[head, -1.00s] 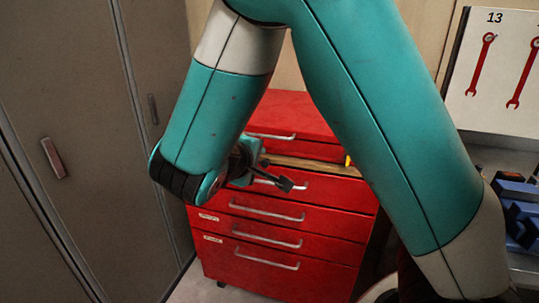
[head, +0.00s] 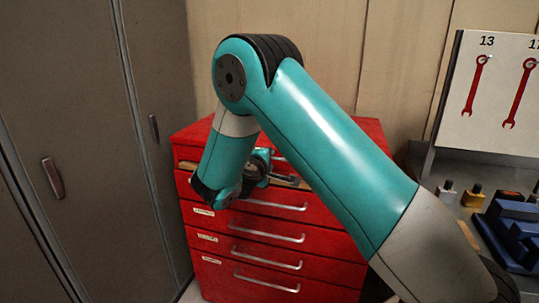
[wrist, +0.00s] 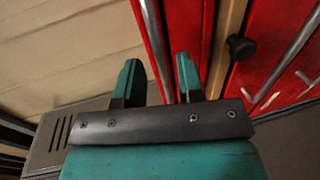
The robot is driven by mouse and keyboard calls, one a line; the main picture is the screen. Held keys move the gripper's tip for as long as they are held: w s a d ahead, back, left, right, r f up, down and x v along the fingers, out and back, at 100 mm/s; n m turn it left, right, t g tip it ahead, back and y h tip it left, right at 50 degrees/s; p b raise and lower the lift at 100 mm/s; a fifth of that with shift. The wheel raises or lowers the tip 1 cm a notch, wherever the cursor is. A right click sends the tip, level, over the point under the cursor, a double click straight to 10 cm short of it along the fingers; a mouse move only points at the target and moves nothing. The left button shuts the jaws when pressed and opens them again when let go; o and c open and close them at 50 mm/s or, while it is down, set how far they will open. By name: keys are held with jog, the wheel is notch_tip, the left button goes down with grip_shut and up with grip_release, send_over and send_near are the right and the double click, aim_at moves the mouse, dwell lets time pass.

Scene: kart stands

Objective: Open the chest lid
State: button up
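The red chest (head: 330,243) stands against the back wall, with several drawers under its lid (head: 340,158). The lid looks closed, its lower edge along a wooden strip. My gripper (head: 283,176) is at the upper front of the chest, partly hidden by my own arm. In the wrist view its two fingers (wrist: 159,80) are apart. A silver bar handle (wrist: 157,45) on the red lid front runs between them, with a gap to each finger. I cannot tell how deep the handle sits between the fingers.
Grey lockers (head: 85,150) stand close on the left. On the right a bench holds small bottles (head: 473,196) and a blue vise-like object (head: 510,225), below a white wrench board (head: 495,90). In the wrist view a black knob (wrist: 241,47) sits beside the wooden strip.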

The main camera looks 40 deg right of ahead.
jog(key=shift+x, duration=1.5)
jog(key=shift+c, duration=0.5)
